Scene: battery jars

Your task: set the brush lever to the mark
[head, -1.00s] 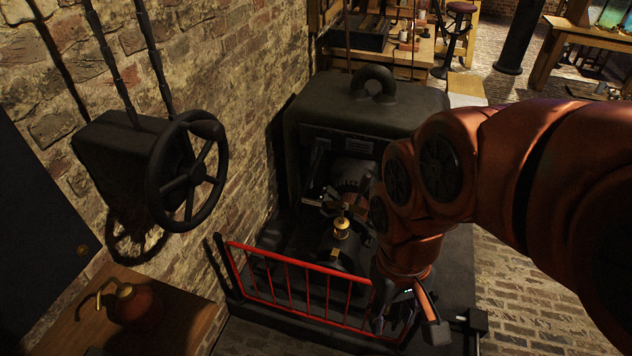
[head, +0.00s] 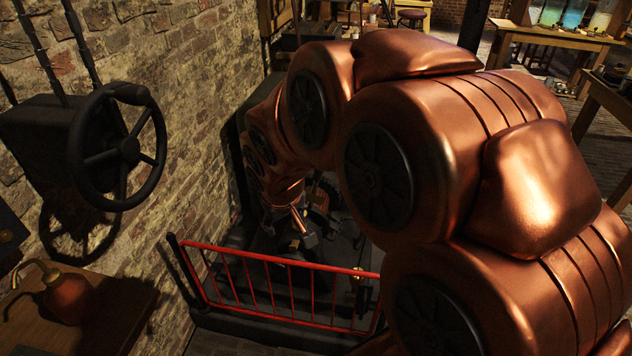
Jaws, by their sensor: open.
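The dark machine (head: 262,243) behind the red railing is mostly covered by my copper arm. I cannot make out the brush lever or its mark; they are hidden or too dark to tell. A small brass fitting (head: 358,278) shows low on the machine, just behind the railing's right part. My gripper (head: 303,238) is small and partly shadowed, pointing down over the machine behind the railing. It is open, and I see nothing held in it. Whether it touches any machine part cannot be told.
The red railing (head: 262,257) stands in front of the machine. A black handwheel (head: 130,149) sticks out from the brick wall at left. A wooden table (head: 120,300) with a copper oil can (head: 68,297) is at lower left. A workbench (head: 550,37) stands at back right.

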